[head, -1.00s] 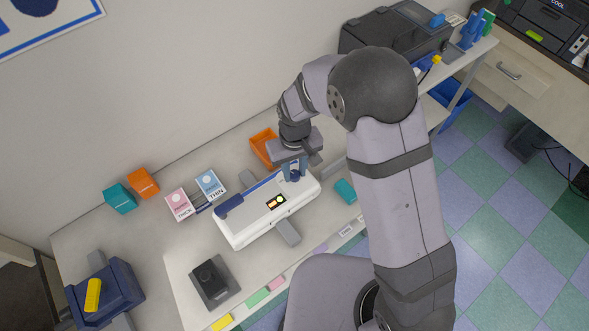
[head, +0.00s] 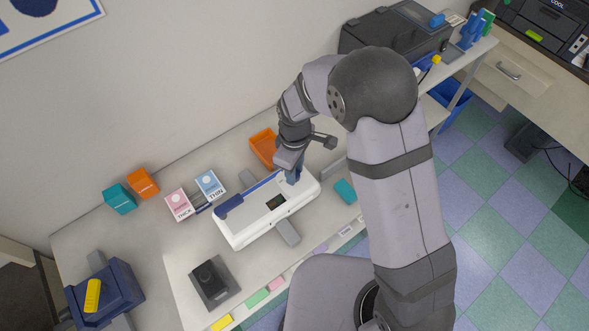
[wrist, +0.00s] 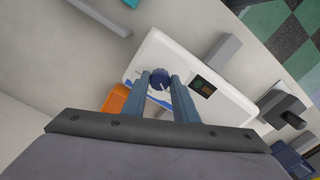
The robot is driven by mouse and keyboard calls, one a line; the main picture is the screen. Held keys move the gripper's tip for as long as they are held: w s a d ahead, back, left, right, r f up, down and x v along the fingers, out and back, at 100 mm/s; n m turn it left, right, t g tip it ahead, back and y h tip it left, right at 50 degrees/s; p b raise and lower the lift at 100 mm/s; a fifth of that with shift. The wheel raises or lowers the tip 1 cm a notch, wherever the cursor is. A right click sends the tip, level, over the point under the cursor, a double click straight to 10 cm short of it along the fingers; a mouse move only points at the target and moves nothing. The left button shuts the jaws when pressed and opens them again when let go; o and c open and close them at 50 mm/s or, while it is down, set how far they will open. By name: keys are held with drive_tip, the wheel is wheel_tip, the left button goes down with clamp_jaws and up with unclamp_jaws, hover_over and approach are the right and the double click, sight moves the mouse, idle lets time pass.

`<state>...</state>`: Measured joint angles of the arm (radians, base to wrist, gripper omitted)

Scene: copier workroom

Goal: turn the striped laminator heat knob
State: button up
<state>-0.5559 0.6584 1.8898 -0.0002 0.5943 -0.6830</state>
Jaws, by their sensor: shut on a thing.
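The white laminator (head: 252,222) lies on the table in the head view, with a blue strip along its back edge and a small dark display (head: 276,201). It also shows in the wrist view (wrist: 232,106). The heat knob (wrist: 160,78) is dark blue, round, with a light mark on it, at one end of the laminator's top. My gripper (wrist: 161,82) is shut on the knob, one blue-grey finger on each side. In the head view my gripper (head: 293,176) hides the knob.
An orange tray (head: 262,148) stands close behind the laminator. Pink and blue cartons (head: 210,184), orange and teal boxes (head: 143,182), and a dark device (head: 211,283) stand to the left. A teal block (head: 345,190) lies to the right.

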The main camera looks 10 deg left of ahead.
drive_tip(key=shift+w+r, duration=0.1)
idle(0.3)
drive_tip(key=o, duration=1.1)
drive_tip(key=shift+c, duration=0.2)
drive_tip(key=shift+r+b, duration=0.95)
drive_tip(key=shift+r, duration=2.7)
